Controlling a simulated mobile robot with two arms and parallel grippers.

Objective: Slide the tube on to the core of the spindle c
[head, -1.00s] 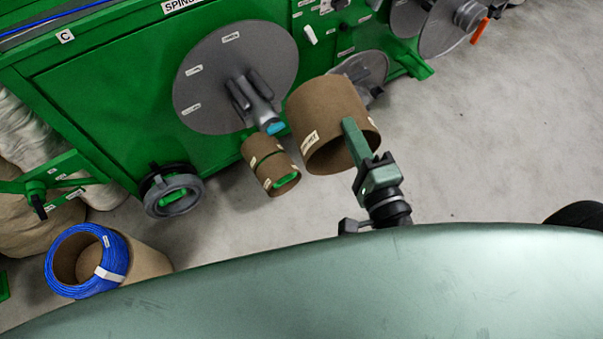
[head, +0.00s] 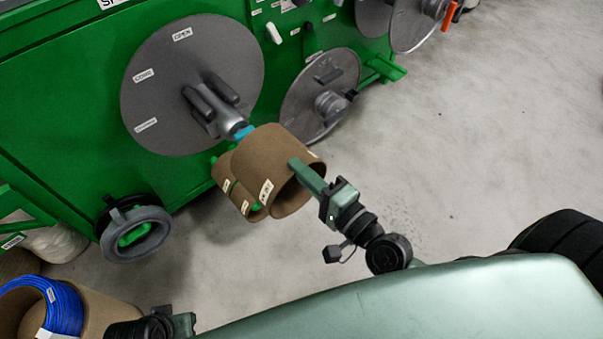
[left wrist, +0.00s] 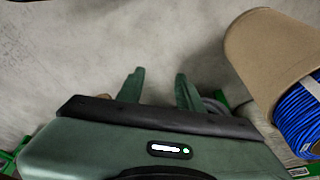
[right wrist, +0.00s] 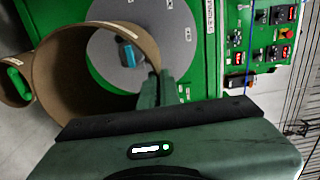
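My right gripper (head: 312,182) is shut on the wall at the near rim of a wide brown cardboard tube (head: 275,155), holding it in the air. The spindle's grey core (head: 208,108), with a blue tip (head: 243,132), sticks out of a large grey disc (head: 165,75) on the green machine. The tube's far end is close to the tip in the head view; the exact gap cannot be told. In the right wrist view the blue tip (right wrist: 127,52) shows through the tube's opening (right wrist: 70,78), toward its right side. My left gripper (left wrist: 158,88) is open and empty.
Smaller brown tubes (head: 228,180) on a green holder sit just behind and below the held tube. A handwheel (head: 137,233) is on the machine's lower left. A blue cable coil (head: 62,305) on a brown tube stands at lower left. Another grey disc (head: 300,100) is to the right.

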